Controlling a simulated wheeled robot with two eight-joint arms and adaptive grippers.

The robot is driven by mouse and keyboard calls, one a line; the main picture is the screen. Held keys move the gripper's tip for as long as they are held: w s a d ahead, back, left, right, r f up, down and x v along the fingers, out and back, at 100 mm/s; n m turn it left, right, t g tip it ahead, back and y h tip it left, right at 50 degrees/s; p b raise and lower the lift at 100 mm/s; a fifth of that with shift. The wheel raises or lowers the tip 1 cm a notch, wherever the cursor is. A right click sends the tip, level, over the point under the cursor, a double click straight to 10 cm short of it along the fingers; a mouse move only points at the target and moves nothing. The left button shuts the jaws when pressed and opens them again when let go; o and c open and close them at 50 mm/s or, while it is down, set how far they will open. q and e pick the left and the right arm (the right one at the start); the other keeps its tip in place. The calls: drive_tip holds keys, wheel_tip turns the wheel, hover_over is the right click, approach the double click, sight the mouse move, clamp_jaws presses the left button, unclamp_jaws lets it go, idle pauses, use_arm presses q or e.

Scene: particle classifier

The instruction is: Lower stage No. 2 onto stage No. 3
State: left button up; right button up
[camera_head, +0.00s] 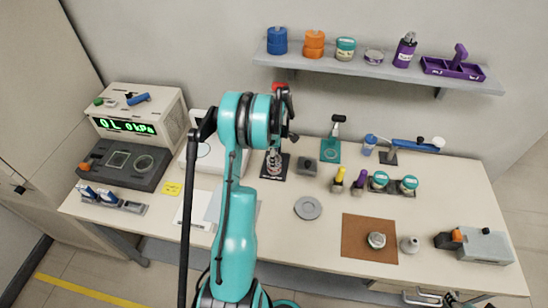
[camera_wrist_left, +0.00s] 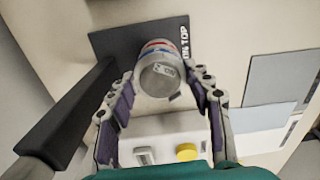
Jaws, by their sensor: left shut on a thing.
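My left gripper (camera_wrist_left: 160,82) has its two fingers closed on either side of a grey, round stage (camera_wrist_left: 160,78) in the left wrist view. The stage's face carries a small label that I cannot read for certain. Red and blue bands (camera_wrist_left: 160,47) show at its far side, over a dark pad (camera_wrist_left: 112,42). In the head view a metal stack (camera_head: 272,162) stands on a black pad (camera_head: 265,177), partly hidden by my teal left arm. That arm largely hides the gripper there. I cannot tell whether the held stage touches the stack. My right gripper is not in view.
A pressure readout box (camera_head: 160,112) and a dark device (camera_head: 112,165) stand at the left. A grey disc (camera_head: 308,208), a brown mat (camera_head: 350,240) and a rack of jars (camera_head: 400,192) lie to the right. A wall shelf (camera_head: 400,70) hangs above the bench.

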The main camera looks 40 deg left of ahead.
use_arm(q)
drive_tip(key=shift+f, duration=0.2)
drive_tip(key=o, duration=1.3)
drive_tip(key=shift+r, duration=0.1)
wheel_tip(320, 180, up, 12)
drive_tip(key=d+r+m+t+b, duration=0.1)
drive_tip(key=d+r+m, duration=0.25)
drive_tip(key=d, duration=0.25)
drive_tip(key=d+r+m+t+b, duration=0.1)
drive_tip(key=d+r+m, duration=0.1)
drive_tip(key=d+m, duration=0.3)
drive_tip(key=s+d+m+t+b, duration=0.1)
drive_tip(key=s+d+m, duration=0.3)
drive_tip(key=d, duration=0.3)
drive_tip(key=s+d+f+m+t+b, duration=0.1)
drive_tip(key=s+d+m+t+b, duration=0.1)
drive_tip(key=s+d+m, duration=0.3)
drive_tip(key=s+d+m+t+b, duration=0.1)
drive_tip(key=s+d+m+t, duration=0.1)
drive_tip(key=s+d+m, duration=0.3)
drive_tip(key=shift+s+d+f+m, duration=0.1)
drive_tip(key=shift+d+f+m, duration=0.1)
drive_tip(key=shift+d+m, duration=1)
drive_tip(key=shift+s+d+f+m, duration=0.1)
drive_tip(key=shift+d+f+m, duration=0.2)
drive_tip(key=shift+d, duration=1.6)
